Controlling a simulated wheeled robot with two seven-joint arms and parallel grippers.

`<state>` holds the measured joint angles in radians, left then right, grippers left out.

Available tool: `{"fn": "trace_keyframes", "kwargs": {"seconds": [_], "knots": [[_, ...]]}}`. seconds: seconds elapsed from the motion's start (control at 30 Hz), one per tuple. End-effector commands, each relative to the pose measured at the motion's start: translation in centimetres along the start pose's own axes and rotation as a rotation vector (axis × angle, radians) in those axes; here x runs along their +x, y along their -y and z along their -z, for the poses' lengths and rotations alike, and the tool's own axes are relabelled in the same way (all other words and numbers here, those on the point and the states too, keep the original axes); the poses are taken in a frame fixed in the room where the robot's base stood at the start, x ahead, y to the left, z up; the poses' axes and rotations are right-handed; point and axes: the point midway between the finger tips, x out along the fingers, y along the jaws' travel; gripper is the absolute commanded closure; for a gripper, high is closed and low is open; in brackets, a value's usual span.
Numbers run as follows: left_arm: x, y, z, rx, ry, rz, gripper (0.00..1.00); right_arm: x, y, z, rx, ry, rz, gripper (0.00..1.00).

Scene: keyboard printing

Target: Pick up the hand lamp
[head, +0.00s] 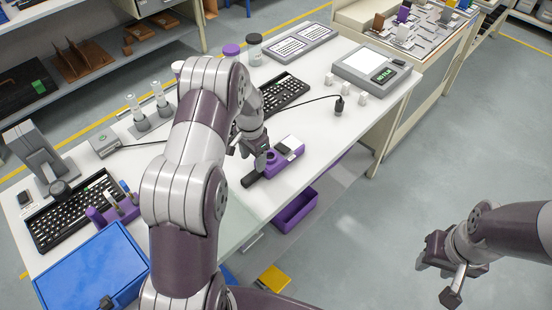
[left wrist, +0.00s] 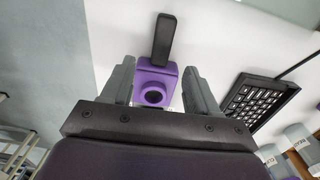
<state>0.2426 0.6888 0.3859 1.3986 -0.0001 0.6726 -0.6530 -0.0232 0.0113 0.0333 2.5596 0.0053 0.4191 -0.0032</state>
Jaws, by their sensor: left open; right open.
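The hand lamp (head: 281,161) has a purple body with a round dark lens and a black handle. It lies on the white table near the front edge, handle toward the lower left in the head view. In the left wrist view the hand lamp (left wrist: 162,78) sits between the two fingers, with its handle pointing up in the picture. My left gripper (head: 254,155) is open over it, with a finger on either side; contact cannot be told. My right gripper (head: 452,268) is open and empty over the floor, away from the table.
A black keyboard (head: 285,92) lies behind the lamp. A scale-like device (head: 371,68) and small white cubes (head: 362,99) stand to the right. A blue bin (head: 92,270), another keyboard (head: 70,208) and a purple holder are at the left. A purple bin (head: 295,210) sits below the tabletop.

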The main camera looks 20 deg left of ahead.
Motion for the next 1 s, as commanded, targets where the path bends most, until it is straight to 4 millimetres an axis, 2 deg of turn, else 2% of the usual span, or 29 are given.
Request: {"fn": "trace_keyframes", "kwargs": {"seconds": [0.23, 0.4, 0.5, 0.67, 0.7, 0.87, 0.9, 1.0], "knots": [[3.1, 0.2, -0.1, -0.002, 0.000, 0.000, 0.40, -1.2, 0.0, 0.1, 0.000, 0.000, 0.000, 0.57], [6.3, 0.5, -0.2, -0.002, -0.001, 0.000, 0.40, -2.0, 0.0, 0.2, 0.000, 0.000, 0.000, 0.57], [7.1, 0.5, -0.1, -0.002, -0.003, 0.002, 0.40, -2.0, 0.0, 0.2, 0.000, 0.000, 0.000, 0.57], [7.2, 0.5, -0.1, -0.002, -0.003, 0.003, 0.40, -1.9, 0.0, 0.2, 0.000, 0.000, 0.000, 0.57], [7.2, 0.5, -0.1, -0.002, -0.003, 0.003, 0.44, -1.9, 0.0, 0.2, 0.000, 0.000, 0.000, 0.57], [7.2, 0.5, -0.1, -0.002, -0.003, 0.003, 0.96, -1.9, 0.0, 0.2, 0.000, 0.000, 0.000, 0.57], [7.2, 0.5, -0.1, -0.002, -0.003, 0.003, 1.00, -1.9, 0.0, 0.2, 0.000, 0.000, 0.000, 0.57], [7.1, 0.5, -0.1, -0.002, -0.004, 0.003, 1.00, -1.9, 0.0, 0.2, 0.000, 0.000, 0.000, 0.57]]}}
